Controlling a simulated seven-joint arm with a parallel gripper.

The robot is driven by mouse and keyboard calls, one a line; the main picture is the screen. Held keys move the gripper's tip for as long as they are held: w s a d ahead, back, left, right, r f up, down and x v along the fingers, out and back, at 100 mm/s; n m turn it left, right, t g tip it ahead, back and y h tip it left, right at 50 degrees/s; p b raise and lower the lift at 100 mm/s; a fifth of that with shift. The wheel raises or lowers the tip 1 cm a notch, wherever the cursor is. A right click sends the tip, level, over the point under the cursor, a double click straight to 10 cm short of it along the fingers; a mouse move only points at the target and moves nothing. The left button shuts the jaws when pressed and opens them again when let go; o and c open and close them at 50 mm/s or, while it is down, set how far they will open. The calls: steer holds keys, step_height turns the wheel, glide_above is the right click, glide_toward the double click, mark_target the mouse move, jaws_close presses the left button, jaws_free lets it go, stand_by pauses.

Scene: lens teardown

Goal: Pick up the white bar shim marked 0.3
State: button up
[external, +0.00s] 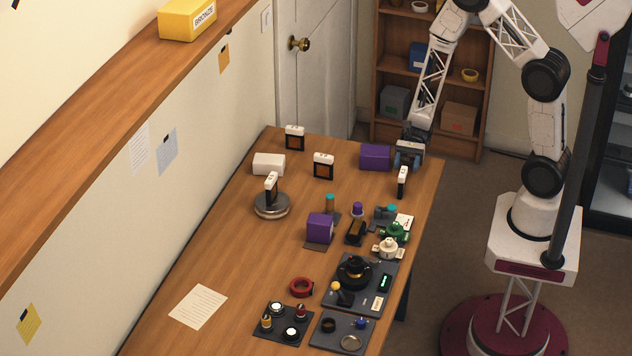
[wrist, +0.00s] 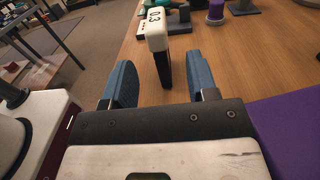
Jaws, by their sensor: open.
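The white bar shim marked 0.3 (wrist: 157,30) stands upright in the wrist view, with a white top and a dark body below. In the external view the shim (external: 403,176) stands near the table's right edge. My gripper (external: 408,160) is just behind it, low over the table. In the wrist view my gripper (wrist: 160,76) is open, with its blue fingers to either side of the shim's lower part. No contact shows, and I cannot tell how far the shim reaches between the fingers.
A purple block (external: 374,157) lies close beside my gripper. Similar white-topped pieces stand at the back (external: 294,131), mid-table (external: 323,159) and on a round metal base (external: 271,178). A green part (external: 396,232) and several other parts stand nearer the front.

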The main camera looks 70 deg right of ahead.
mark_target(405, 172)
steer(key=shift+a, duration=1.2)
steer(key=shift+a, duration=0.15)
steer(key=shift+s+a, duration=0.2)
steer(key=shift+a, duration=2.25)
jaws_close()
steer(key=shift+r, duration=0.1)
steer(key=shift+r, duration=1)
steer(key=shift+s+d+r, duration=0.1)
steer(key=shift+s+r, duration=0.3)
steer(key=shift+r, duration=0.35)
steer(key=s+d+r, duration=0.1)
steer(key=s+d, duration=0.3)
steer(key=s, duration=1)
steer(key=shift+s+r, duration=0.15)
steer(key=shift+s, duration=0.2)
